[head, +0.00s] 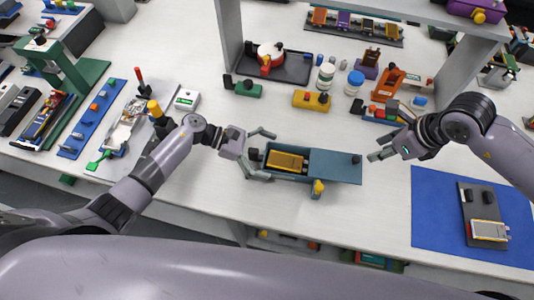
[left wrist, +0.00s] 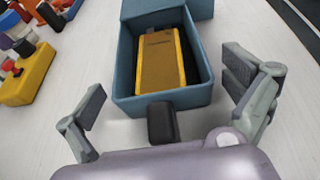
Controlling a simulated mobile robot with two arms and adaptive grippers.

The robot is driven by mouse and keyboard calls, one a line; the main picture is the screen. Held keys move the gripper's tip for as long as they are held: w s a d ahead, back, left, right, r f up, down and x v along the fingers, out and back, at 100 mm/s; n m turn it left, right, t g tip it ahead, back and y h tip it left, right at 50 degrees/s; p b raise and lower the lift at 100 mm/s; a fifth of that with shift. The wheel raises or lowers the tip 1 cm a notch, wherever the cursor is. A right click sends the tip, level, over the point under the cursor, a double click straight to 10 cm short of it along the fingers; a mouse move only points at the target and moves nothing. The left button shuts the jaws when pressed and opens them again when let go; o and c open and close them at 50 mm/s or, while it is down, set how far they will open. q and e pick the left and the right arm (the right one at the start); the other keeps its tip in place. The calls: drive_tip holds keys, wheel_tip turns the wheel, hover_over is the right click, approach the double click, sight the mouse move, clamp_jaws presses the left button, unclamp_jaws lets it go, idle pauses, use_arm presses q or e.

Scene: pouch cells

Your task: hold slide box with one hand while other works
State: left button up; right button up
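The blue-grey slide box (head: 335,167) stands on the white table in the middle of the head view, its lid slid to the right and its left part uncovered. A yellow-framed pouch cell (head: 287,161) lies inside; it also shows in the left wrist view (left wrist: 161,62). A black knob (left wrist: 162,122) sticks out of the box's near end in that view. My left gripper (head: 267,154) is open at the box's left end, its fingers (left wrist: 172,105) spread wide on either side of the knob, apart from it. My right gripper (head: 372,150) is right of the box, near the lid's black knob (head: 356,159).
A yellow piece (head: 318,188) stands at the box's front side. A blue mat (head: 431,205) with a dark fixture (head: 472,201) lies at the right. Bottles (head: 325,76), a yellow block (head: 311,100) and a dark tray (head: 285,68) stand behind the box. Bare table lies in front.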

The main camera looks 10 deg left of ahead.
use_arm(q)
drive_tip(key=c, duration=1.3)
drive_tip(key=shift+o, duration=0.2)
use_arm(e)
drive_tip(key=shift+c, duration=0.5)
drive_tip(key=shift+w, duration=0.15)
drive_tip(key=shift+c, duration=0.7)
drive_tip(key=shift+w+f+g+h, duration=0.3)
drive_tip(key=shift+w+g+h, duration=0.2)
drive_tip(key=shift+w+h, duration=0.1)
drive_tip(key=shift+c, duration=1.2)
drive_tip(key=shift+w+d+n+g+h, duration=0.1)
drive_tip(key=shift+w+n+g+h, duration=0.3)
drive_tip(key=shift+w+g+h, duration=0.3)
clamp_jaws()
drive_tip(key=shift+s+d+f, duration=0.1)
drive_tip(key=shift+f, duration=4.35)
